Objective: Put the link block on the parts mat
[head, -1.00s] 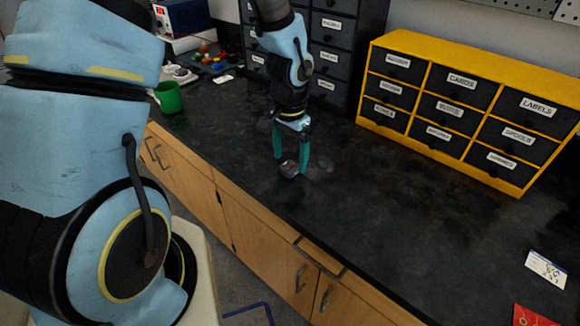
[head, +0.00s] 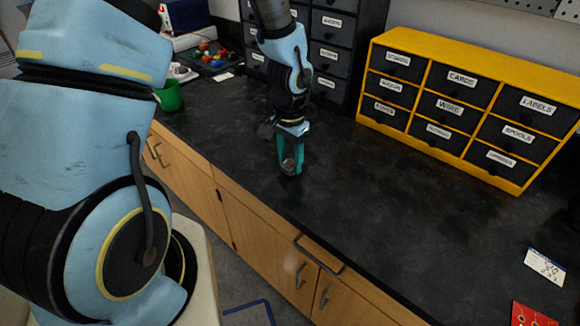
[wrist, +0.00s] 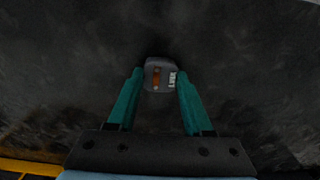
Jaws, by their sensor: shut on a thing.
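The link block (head: 288,166) is a small grey piece at the counter's left part in the head view. In the wrist view the block (wrist: 159,76) shows an orange mark and a white label reading LINK. My gripper (head: 290,162) points down with its teal fingers closed on the block's sides. The fingers (wrist: 154,80) also flank it in the wrist view. The block is at or very near the counter top; I cannot tell if it touches. I cannot make out a parts mat for certain in either view.
The black counter (head: 400,215) is largely clear right of my gripper. A yellow drawer cabinet (head: 470,90) and a dark drawer unit (head: 335,60) stand behind. A green cup (head: 169,96) and a dark board with coloured pieces (head: 205,66) are back left. A white card (head: 545,267) and a red item (head: 532,314) lie right.

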